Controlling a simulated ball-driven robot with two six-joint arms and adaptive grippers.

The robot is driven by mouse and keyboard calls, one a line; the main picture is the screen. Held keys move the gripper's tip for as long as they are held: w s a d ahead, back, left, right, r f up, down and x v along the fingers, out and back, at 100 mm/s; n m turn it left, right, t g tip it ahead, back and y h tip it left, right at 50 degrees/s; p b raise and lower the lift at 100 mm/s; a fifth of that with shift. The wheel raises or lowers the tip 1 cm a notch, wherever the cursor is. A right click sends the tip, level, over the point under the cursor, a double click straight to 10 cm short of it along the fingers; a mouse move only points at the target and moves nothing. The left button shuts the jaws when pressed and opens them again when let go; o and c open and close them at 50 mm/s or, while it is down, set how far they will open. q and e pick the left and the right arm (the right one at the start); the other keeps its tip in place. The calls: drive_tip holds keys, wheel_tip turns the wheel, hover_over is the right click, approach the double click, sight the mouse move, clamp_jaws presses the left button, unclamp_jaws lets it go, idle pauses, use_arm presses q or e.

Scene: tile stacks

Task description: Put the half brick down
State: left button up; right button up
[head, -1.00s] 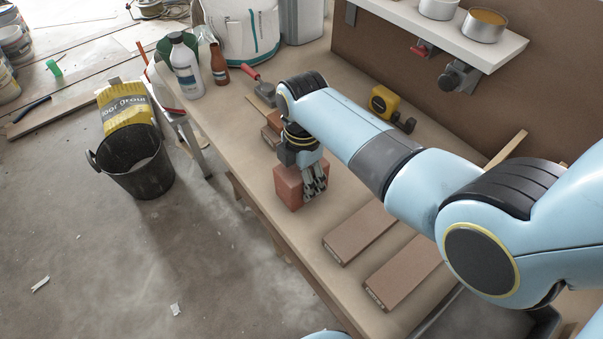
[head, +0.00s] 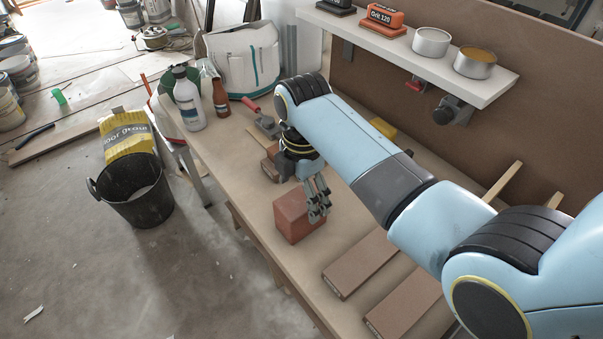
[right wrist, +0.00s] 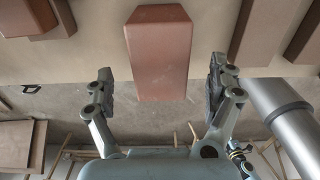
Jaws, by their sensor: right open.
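The half brick (head: 297,217) is a reddish block resting on the wooden workbench (head: 262,205), near its front edge. My right gripper (head: 319,213) is just to the right of the half brick in the head view, fingers pointing down. In the right wrist view the same half brick (right wrist: 158,52) lies ahead of the spread fingers of my right gripper (right wrist: 161,88), with clear gaps on both sides. The right gripper is open and empty. My left gripper is not in view.
Two long brown tiles (head: 357,264) (head: 403,301) lie right of the half brick. Behind my gripper another reddish brick (head: 270,168) is partly hidden. A trowel (head: 262,119), bottles (head: 188,100) and a yellow tape measure (head: 383,128) stand farther back. A black bucket (head: 135,192) is on the floor.

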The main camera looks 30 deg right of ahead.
wheel_tip(320, 180, up, 6)
drive_tip(key=shift+f, duration=0.15)
drive_tip(key=shift+s+f, duration=0.1)
idle(0.5)
